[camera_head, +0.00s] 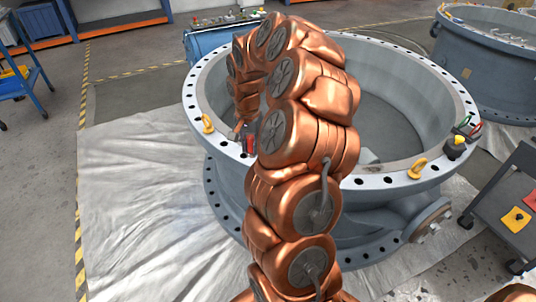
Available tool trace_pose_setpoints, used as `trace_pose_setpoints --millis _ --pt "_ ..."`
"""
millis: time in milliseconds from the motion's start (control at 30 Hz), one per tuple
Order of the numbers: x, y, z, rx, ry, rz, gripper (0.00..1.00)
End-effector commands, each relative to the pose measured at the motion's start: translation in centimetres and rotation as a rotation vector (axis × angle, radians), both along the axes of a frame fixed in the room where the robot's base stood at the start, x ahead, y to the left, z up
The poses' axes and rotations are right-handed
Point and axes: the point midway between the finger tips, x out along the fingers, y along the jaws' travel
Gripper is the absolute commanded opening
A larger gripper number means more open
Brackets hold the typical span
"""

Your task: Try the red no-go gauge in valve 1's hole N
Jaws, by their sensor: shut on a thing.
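A large grey valve body (203,105) stands in the middle, its top flange ringed with dark bolt holes. I cannot read which valve or hole carries which mark. My copper-coloured arm crosses in front of it and hides part of the flange. My gripper (242,129) is at the flange's left front, largely hidden by my arm. It is shut on a small red thing, seemingly the red gauge (249,146), at the flange rim. I cannot tell whether the gauge is in a hole or just above one.
Yellow lifting eyes (207,124) and (417,168) stand up from the flange. A yellow-black item (455,147) and green and red pieces are at its right. A dark cart (490,205) stands at right, a second valve (485,60) behind. A pale sheet (140,220) covers the floor.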

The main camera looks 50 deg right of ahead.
Motion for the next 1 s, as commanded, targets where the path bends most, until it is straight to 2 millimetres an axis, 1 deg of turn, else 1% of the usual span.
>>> trace_pose_setpoints --millis 33,100,233,333,467,1000 --pt "-1.0 -1.4 -0.2 0.002 -0.007 -0.064 0.0" --pt "-2.1 -2.7 0.2 0.008 -0.01 -0.134 0.0" --pt "-3.4 -3.8 0.7 0.018 -0.008 -0.209 0.0" --pt "-3.8 -4.1 0.8 0.02 -0.006 -0.228 0.0" --pt "-3.8 -4.1 0.5 0.02 -0.006 -0.23 0.0" --pt "-3.8 -4.1 -3.5 0.02 -0.005 -0.227 0.0"
